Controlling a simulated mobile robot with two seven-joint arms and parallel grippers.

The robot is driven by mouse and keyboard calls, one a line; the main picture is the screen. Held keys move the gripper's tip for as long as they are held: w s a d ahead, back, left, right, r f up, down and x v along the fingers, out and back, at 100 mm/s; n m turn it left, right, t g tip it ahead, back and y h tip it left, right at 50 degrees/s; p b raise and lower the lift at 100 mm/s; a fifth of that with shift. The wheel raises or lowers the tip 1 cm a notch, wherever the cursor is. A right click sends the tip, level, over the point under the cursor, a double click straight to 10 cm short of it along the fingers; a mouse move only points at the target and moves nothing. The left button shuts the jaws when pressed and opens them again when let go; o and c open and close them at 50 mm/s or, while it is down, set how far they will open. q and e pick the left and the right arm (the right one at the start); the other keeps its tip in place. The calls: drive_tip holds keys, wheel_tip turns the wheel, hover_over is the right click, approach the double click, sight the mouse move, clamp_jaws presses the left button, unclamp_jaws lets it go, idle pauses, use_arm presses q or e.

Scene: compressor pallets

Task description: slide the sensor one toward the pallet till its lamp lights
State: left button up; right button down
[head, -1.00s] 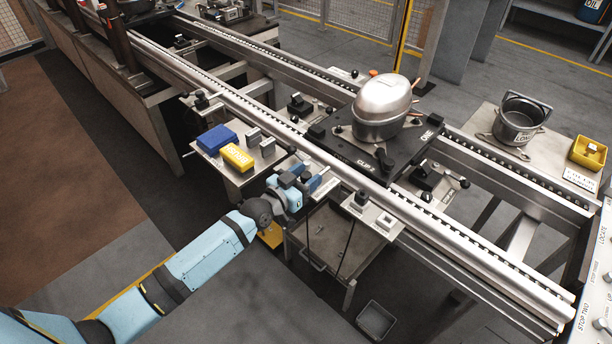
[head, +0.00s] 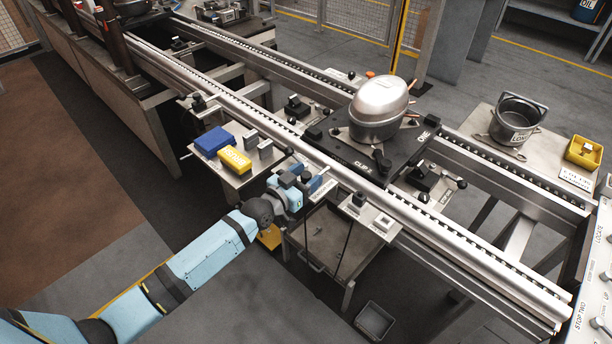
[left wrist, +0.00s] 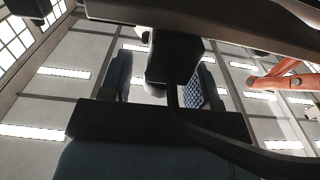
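The pallet (head: 345,150) is a black plate on the rails, marked "ONE", bearing a silver compressor (head: 378,108). My left gripper (head: 308,184) is low at the near rail, left of and below the pallet. In the left wrist view, looking up, my two blue fingers (left wrist: 163,84) stand apart on either side of a dark block (left wrist: 172,58). A gap shows between the block and the left finger. The block may be the sensor; its label is hidden. I see no lit lamp there. My right gripper is not in view.
A side shelf with a blue box (head: 214,141) and a yellow box (head: 234,159) is left of my gripper. A small bracket with a black block (head: 358,200) is to its right. The near rail (head: 440,228) runs above. A grey bin (head: 375,320) is on the floor.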

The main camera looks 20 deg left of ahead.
use_arm(q)
drive_tip(key=v, duration=1.3)
drive_tip(key=shift+s+a, duration=0.2)
drive_tip(key=shift+s, duration=0.15)
drive_tip(key=s+d+f+n+g+y, duration=0.1)
drive_tip(key=s+d+f+g+y, duration=0.2)
drive_tip(key=s+f, duration=0.4)
drive_tip(key=s+d+f+n+g, duration=0.1)
drive_tip(key=s+d+f+g, duration=0.3)
drive_tip(key=s, duration=0.6)
wheel_tip(320, 180, up, 11)
drive_tip(key=s+t+p, duration=0.1)
drive_tip(key=p, duration=1.3)
drive_tip(key=shift+a+r+y+p, duration=0.15)
drive_tip(key=shift+a+y+p, duration=0.15)
drive_tip(key=shift+a+y, duration=0.1)
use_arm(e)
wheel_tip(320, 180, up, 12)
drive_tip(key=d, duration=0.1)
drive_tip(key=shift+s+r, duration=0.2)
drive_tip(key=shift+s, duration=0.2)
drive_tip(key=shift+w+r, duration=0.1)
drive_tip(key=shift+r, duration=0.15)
